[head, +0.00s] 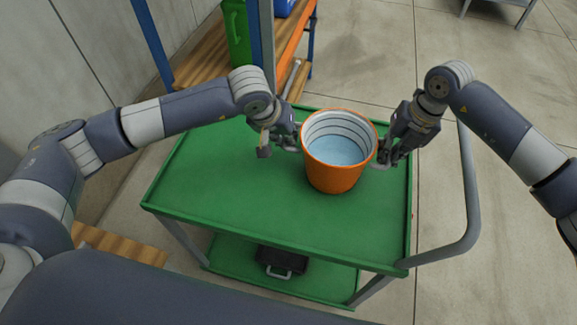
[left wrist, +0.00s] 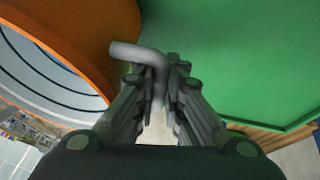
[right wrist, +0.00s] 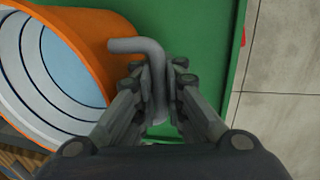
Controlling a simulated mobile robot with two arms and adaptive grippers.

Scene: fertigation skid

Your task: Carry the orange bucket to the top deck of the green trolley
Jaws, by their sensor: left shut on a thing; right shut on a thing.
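The orange bucket (head: 335,176) is upright over the top deck (head: 240,190) of the green trolley, right of the deck's middle. It has a pale inside with dark rings and a light blue bottom or content. My left gripper (head: 294,143) is shut on the grey bent handle (left wrist: 140,55) on the bucket's left side. My right gripper (head: 383,158) is shut on the matching grey handle (right wrist: 140,46) on its right side. The bucket appears to be at deck level, but I cannot tell whether its base touches the deck.
The trolley's grey push handle (head: 472,190) curves at the right. A black case (head: 281,262) lies on the lower deck. Behind stands a wooden-topped shelf (head: 205,58) with blue posts and a green container (head: 237,35). The deck's left part is bare.

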